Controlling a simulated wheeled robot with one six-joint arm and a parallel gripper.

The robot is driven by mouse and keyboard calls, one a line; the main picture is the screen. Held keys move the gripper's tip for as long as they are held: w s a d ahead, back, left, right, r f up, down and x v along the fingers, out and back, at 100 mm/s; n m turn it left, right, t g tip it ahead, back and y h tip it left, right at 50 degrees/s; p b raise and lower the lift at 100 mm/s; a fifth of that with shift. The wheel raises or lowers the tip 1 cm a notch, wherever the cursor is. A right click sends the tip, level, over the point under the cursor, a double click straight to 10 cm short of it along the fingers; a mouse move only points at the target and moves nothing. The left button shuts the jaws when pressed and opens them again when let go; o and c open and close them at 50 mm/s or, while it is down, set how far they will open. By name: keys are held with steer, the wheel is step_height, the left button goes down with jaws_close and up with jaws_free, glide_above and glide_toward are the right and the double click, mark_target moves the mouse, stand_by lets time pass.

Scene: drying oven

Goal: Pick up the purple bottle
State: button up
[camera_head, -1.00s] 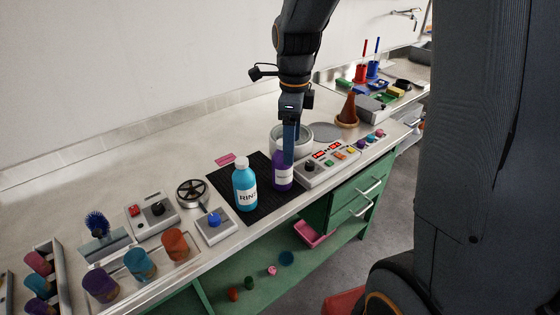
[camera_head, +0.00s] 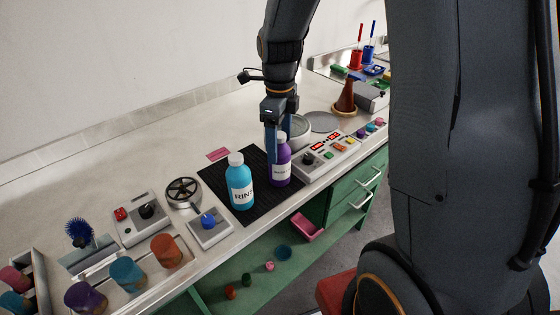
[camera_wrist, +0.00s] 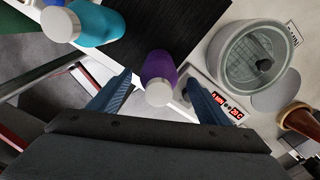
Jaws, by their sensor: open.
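The purple bottle (camera_head: 281,166) stands upright on a black mat (camera_head: 246,216), with a white cap and a white label. My gripper (camera_head: 280,147) points down at it, with blue fingers at the bottle's upper part. In the wrist view the purple bottle (camera_wrist: 159,68) shows its cap between the two open fingertips of my gripper (camera_wrist: 156,85), with space on both sides. I cannot tell whether a finger touches it. A light-blue bottle (camera_head: 240,186) with a white cap stands to its left on the mat; it also shows in the wrist view (camera_wrist: 97,27).
A control panel (camera_head: 327,155) with red displays stands right of the purple bottle, and a grey round bath (camera_wrist: 250,60) lies behind it. The bench's back left is clear.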

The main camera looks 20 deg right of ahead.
steer(key=shift+s+f+p, duration=0.15)
steer(key=shift+f+p, duration=0.4)
steer(key=shift+f, duration=1.3)
steer(key=c, duration=1.5)
steer(key=shift+r+b, duration=1.3)
steer(key=shift+r, duration=3.75)
